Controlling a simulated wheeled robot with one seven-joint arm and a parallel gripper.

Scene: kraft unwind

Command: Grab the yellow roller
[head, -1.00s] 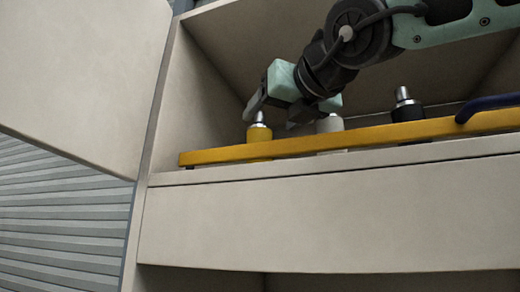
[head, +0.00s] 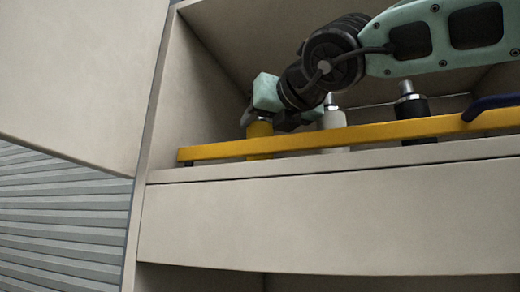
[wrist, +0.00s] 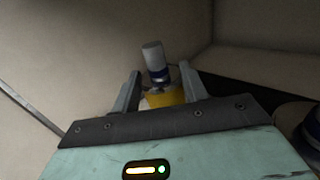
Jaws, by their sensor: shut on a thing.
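The yellow roller (head: 259,130) stands upright at the left end of the shelf, behind a yellow bar. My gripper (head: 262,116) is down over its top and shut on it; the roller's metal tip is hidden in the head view. In the wrist view, the roller's yellow body (wrist: 165,98) shows between the two fingers of my gripper (wrist: 157,92). A grey cylindrical tip with a blue band rises above the yellow body there.
A white roller (head: 332,118) and a black roller (head: 411,106) stand to the right on the same shelf. The yellow bar (head: 385,132) runs along the shelf front, with a dark blue handle (head: 490,104) at right. The cabinet's side wall is close on the left.

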